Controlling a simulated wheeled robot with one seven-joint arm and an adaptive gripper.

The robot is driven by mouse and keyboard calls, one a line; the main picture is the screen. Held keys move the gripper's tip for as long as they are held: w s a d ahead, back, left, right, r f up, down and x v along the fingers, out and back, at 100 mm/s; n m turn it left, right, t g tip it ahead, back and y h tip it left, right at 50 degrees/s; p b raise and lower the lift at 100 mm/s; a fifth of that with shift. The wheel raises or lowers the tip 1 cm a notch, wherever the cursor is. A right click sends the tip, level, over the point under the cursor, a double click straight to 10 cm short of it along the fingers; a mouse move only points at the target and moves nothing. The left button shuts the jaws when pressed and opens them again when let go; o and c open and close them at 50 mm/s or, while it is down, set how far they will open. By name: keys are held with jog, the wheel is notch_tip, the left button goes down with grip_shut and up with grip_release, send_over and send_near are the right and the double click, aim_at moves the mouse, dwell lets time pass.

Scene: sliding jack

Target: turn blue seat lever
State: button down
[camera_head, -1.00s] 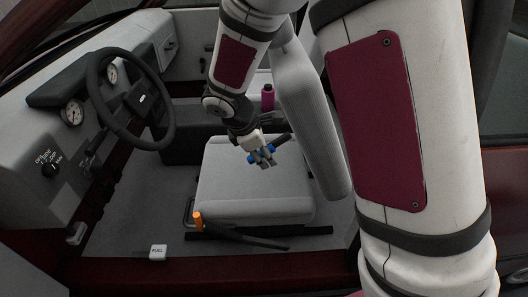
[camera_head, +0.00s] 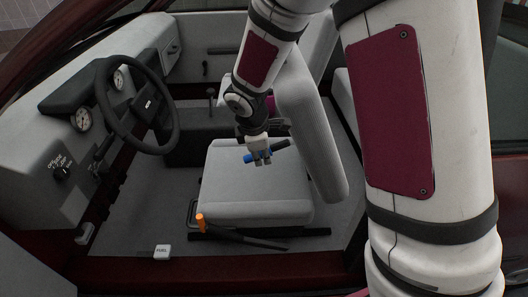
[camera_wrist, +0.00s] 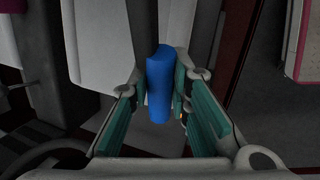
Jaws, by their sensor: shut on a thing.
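The blue seat lever (camera_head: 249,158) has a blue grip and a dark shaft that runs up and right towards the seat back (camera_head: 313,135). It lies above the grey seat cushion (camera_head: 245,195), near its back right part. My gripper (camera_head: 261,159) reaches down from above and is shut on the blue grip, with blue showing on its left side. In the wrist view the blue lever (camera_wrist: 160,85) stands between the green-padded fingers of my gripper (camera_wrist: 160,98). The far end of the lever is hidden there.
An orange-tipped lever (camera_head: 201,223) with a dark bar is at the seat's front lower side. A steering wheel (camera_head: 101,92) and dashboard are at left. A white fuel tag (camera_head: 162,251) is near the sill.

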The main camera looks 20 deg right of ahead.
jog(key=shift+a+r+t+y+p, duration=0.1)
jog(key=shift+r+t+y+p, duration=0.2)
jog(key=shift+r+y+p, duration=1.4)
jog(key=shift+f+h+p, duration=0.3)
jog(key=shift+f+p, duration=0.3)
jog(key=shift+p, duration=0.6)
jog(key=shift+a+p, duration=0.15)
jog(key=shift+p, duration=0.15)
jog(key=c, duration=1.5)
grip_release()
jog(key=shift+o, duration=0.2)
jog(key=shift+r, duration=0.1)
jog(key=v, duration=1.1)
jog(key=shift+s+r, duration=0.25)
jog(key=shift+r, duration=0.05)
